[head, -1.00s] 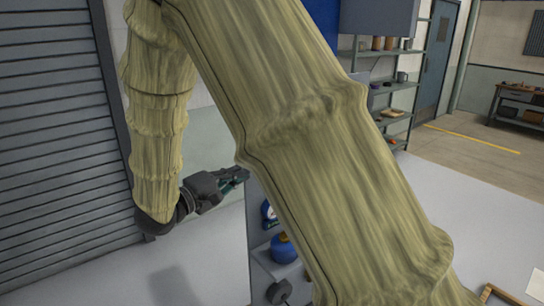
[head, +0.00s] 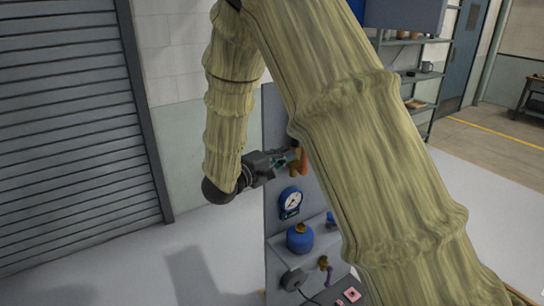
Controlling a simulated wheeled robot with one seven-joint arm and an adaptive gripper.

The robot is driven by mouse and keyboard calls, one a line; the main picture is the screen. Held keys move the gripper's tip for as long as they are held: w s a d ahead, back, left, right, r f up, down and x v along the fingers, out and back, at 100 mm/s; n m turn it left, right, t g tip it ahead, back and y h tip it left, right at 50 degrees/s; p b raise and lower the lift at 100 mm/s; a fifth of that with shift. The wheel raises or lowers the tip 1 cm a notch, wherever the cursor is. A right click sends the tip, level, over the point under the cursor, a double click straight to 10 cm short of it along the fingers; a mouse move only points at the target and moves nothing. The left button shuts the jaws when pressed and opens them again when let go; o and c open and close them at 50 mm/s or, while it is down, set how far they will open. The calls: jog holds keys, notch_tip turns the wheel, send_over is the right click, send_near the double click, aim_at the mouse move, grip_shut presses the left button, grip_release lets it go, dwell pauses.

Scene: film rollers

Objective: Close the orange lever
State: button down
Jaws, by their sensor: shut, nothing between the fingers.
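The orange lever (head: 304,160) shows on the upper part of a grey upright panel (head: 277,125), beside a brass-coloured fitting. My sleeved arm hides whatever lies just right of it. My gripper (head: 290,157) is shut and empty, with its fingertips at the left side of the lever and fitting. I cannot tell whether the fingertips touch the lever.
A blue gauge (head: 291,201) is on the panel below the gripper. A blue rounded vessel (head: 300,238) stands lower, with a small brass fitting (head: 324,263) below right. A roller shutter (head: 70,130) is at left. Grey floor is clear left of the panel.

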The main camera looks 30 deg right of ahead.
jog(key=shift+p+x, duration=0.6)
jog(key=shift+x, duration=1.2)
jog(key=shift+a, duration=0.1)
